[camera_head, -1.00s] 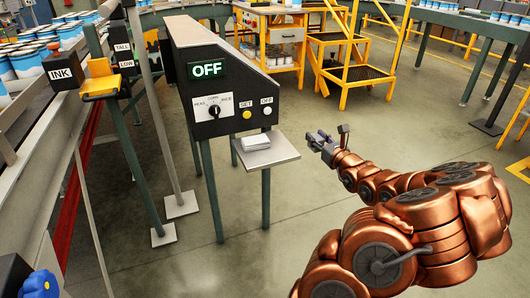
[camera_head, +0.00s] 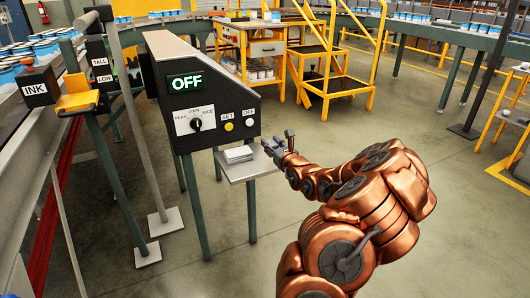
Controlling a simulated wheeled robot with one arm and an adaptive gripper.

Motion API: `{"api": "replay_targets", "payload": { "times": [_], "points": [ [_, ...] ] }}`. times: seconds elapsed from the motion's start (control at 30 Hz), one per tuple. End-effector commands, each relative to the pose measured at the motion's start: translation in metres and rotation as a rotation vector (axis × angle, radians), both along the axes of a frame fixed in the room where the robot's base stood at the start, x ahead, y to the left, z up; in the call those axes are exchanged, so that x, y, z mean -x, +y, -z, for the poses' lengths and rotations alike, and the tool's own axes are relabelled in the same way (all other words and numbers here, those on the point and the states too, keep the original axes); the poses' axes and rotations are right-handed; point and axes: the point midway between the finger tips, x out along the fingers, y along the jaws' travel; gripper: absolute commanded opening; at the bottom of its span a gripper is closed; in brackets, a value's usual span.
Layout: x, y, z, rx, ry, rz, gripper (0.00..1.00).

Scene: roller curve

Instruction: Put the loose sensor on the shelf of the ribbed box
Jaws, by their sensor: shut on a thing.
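My gripper (camera_head: 271,147) is at the right edge of a small grey shelf (camera_head: 262,166), at about its height. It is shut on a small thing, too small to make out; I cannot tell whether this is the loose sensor. The shelf juts from a dark console (camera_head: 211,100) with a lit OFF sign, a dial and two buttons. A white stack (camera_head: 239,154) lies on the shelf. I cannot make out ribs on any box. A black INK box (camera_head: 38,87) and a black TALL/LOW box (camera_head: 101,69) stand at the left, with a yellow bracket (camera_head: 79,101) between them.
A conveyor with blue-and-white cans runs along the left, and another (camera_head: 420,22) crosses the back. A yellow workbench (camera_head: 253,50) and yellow steps (camera_head: 328,75) stand behind the console. The floor (camera_head: 420,230) on the right is open.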

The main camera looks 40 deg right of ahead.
Motion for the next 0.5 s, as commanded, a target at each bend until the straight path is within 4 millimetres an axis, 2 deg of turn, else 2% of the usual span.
{"api": "replay_targets", "payload": {
  "times": [0.1, 0.37, 0.5],
  "points": [
    [-0.012, 0.004, 0.002, -0.001, 0.000, -0.002, 0.01],
    [-0.025, 0.008, 0.003, 0.000, 0.001, -0.002, 0.01],
    [-0.025, 0.007, 0.022, -0.003, 0.006, 0.000, 0.01]
  ]
}}
